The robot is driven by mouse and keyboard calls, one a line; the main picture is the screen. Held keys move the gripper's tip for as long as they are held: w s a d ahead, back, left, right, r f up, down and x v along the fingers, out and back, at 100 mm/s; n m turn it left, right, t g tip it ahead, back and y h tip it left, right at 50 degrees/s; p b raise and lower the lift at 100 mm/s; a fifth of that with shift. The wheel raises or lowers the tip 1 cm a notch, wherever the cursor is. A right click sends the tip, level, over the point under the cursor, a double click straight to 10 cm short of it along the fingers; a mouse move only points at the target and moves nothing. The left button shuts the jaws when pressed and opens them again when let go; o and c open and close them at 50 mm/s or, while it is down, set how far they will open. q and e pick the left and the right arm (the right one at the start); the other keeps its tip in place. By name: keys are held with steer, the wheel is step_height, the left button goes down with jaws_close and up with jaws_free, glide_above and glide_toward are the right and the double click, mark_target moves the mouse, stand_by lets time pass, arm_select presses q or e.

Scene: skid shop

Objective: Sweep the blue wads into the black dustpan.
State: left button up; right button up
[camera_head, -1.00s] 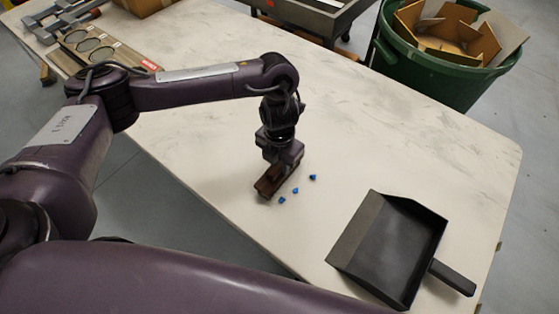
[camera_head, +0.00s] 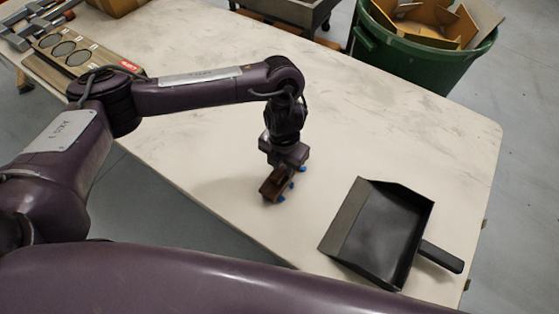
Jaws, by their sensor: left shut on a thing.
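My left gripper (camera_head: 284,163) is shut on a dark brown brush (camera_head: 271,190) and holds it low at the tabletop. Several small blue wads (camera_head: 281,198) lie along the right side of the brush, very close to it and partly hidden by it; I cannot tell whether they touch. The black dustpan (camera_head: 388,232) lies flat to the right of the brush. Its wide mouth faces left, toward the wads, and its handle points right. Bare tabletop lies between the wads and the dustpan, and I see no wads in it. My right gripper is not in view.
The pale worktable (camera_head: 405,138) is clear around the brush and behind the dustpan. Its front edge runs close below the brush and dustpan. A green bin (camera_head: 415,65) with cardboard scraps stands beyond the back edge.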

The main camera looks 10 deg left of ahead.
arm_select(q)
steer(key=shift+s+d+p, duration=0.15)
steer(key=shift+s+d, duration=0.2)
steer(key=shift+d, duration=0.6)
steer(key=shift+s+d+p, duration=0.1)
steer(key=shift+s+d, duration=0.2)
steer(key=shift+d, duration=0.6)
steer(key=shift+s+d+p, duration=0.15)
steer(key=shift+s+d, duration=0.2)
steer(key=shift+d, duration=0.6)
steer(key=shift+s+d, duration=0.25)
steer(key=shift+d, duration=0.45)
steer(key=shift+s+d, duration=0.2)
steer(key=shift+d, duration=0.55)
steer(key=shift+s+d, duration=0.25)
steer(key=shift+d, duration=0.45)
steer(key=shift+s+d+r, duration=0.1)
steer(key=shift+s+d, duration=0.25)
steer(key=shift+d, duration=0.65)
steer(key=shift+s+d+f, duration=0.1)
steer(key=shift+s+d, duration=0.3)
steer(key=shift+d, duration=0.65)
steer(key=shift+s+d+r, duration=0.1)
steer(key=shift+s+d, duration=0.25)
steer(key=shift+d, duration=0.65)
steer(key=shift+d, duration=0.1)
